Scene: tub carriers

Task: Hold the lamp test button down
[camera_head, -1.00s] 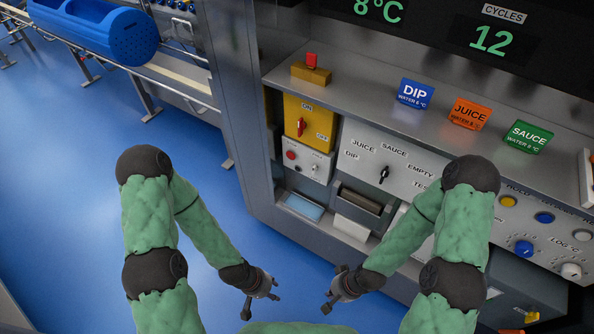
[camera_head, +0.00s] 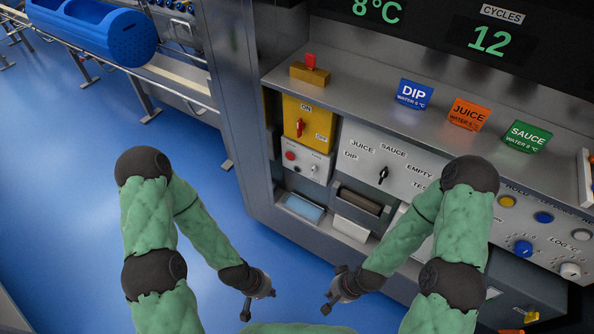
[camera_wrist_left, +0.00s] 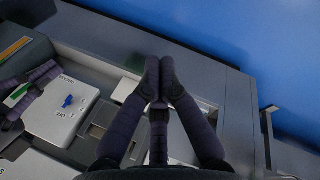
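No button can be read as lamp test in these frames. A small grey box (camera_head: 303,170) under the yellow switch panel carries a red button (camera_head: 290,156) and a small pale control (camera_head: 313,168); its labels are too small to read. A row at the right has a yellow button (camera_head: 508,201), a blue button (camera_head: 544,218) and a white button (camera_head: 582,235). My left gripper (camera_head: 258,300) is low in front of the machine, apart from every control; in the left wrist view its fingers (camera_wrist_left: 159,68) are together and empty. My right gripper (camera_head: 333,296) is low beside it, touching no button; its fingers are unclear.
A selector panel (camera_head: 390,165) has a black knob. Blue, orange and green signs stand on the steel shelf (camera_head: 365,95). The right panel has blue and white knobs. A blue tub (camera_head: 128,40) lies on the conveyor at the upper left. Blue floor (camera_head: 190,120) is clear left of the machine.

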